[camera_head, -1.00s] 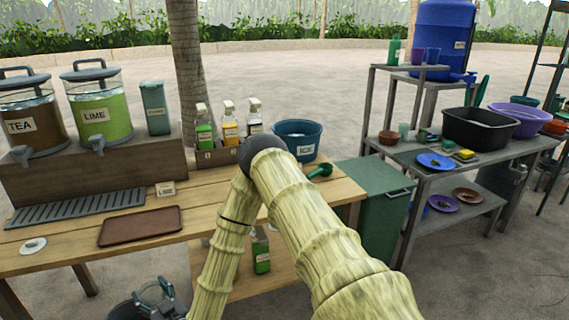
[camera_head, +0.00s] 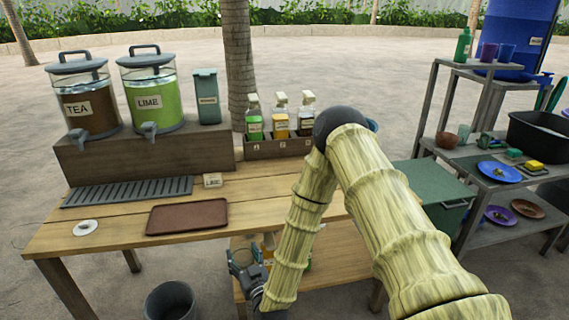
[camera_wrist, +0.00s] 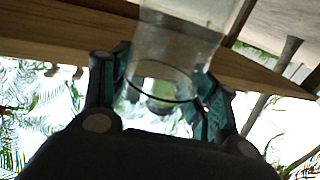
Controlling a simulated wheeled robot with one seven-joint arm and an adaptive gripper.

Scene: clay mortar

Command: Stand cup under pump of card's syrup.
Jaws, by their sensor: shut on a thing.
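My gripper (camera_head: 243,262) is low in front of the wooden table's front edge, beside its lower shelf. In the wrist view, my gripper (camera_wrist: 158,92) is shut on a clear cup (camera_wrist: 180,45), with a finger on each side. The cup is hard to make out in the head view. The small white card (camera_head: 213,180) stands on the table and seems to read LIME. Behind it to the right, a wooden rack (camera_head: 262,150) holds pump bottles: green syrup (camera_head: 254,125), amber syrup (camera_head: 280,125) and dark syrup (camera_head: 306,122). Their labels are too small to read.
A drip grate (camera_head: 125,192) and brown tray (camera_head: 187,216) lie on the table. Tea (camera_head: 92,110) and lime dispensers (camera_head: 155,103) stand on a wooden riser. A grey bin (camera_head: 170,300) is on the ground near my gripper. My arm hides the table's right end. Bottles on the lower shelf are partly hidden.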

